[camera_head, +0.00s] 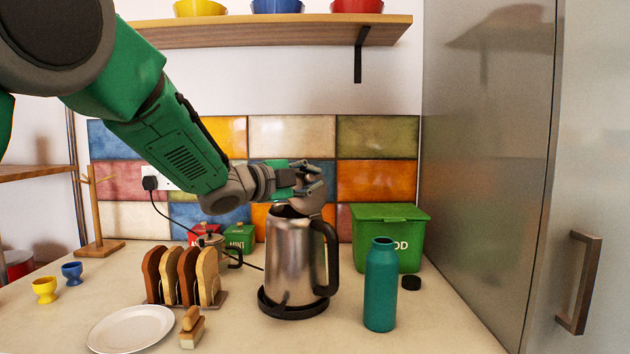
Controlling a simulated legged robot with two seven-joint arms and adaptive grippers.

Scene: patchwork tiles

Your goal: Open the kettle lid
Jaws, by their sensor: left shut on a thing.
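A brushed-steel kettle (289,258) with a black handle (328,258) on its right side stands upright on its dark round base (292,305). Its lid (308,202) is tipped up at the top rim, and part of the dark opening shows below it. My left gripper (312,179) comes in from the upper left, just above the kettle's top. Its fingers are shut at the raised lid and cover part of it. The exact contact is hard to make out. My right gripper is out of view.
A teal bottle (381,284) and green bin (401,235) stand right of the kettle. A toast rack (183,277), white plate (131,328) and small brush (192,328) are at left. A shelf (270,31) with bowls hangs above; a tall fridge (475,170) borders the right.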

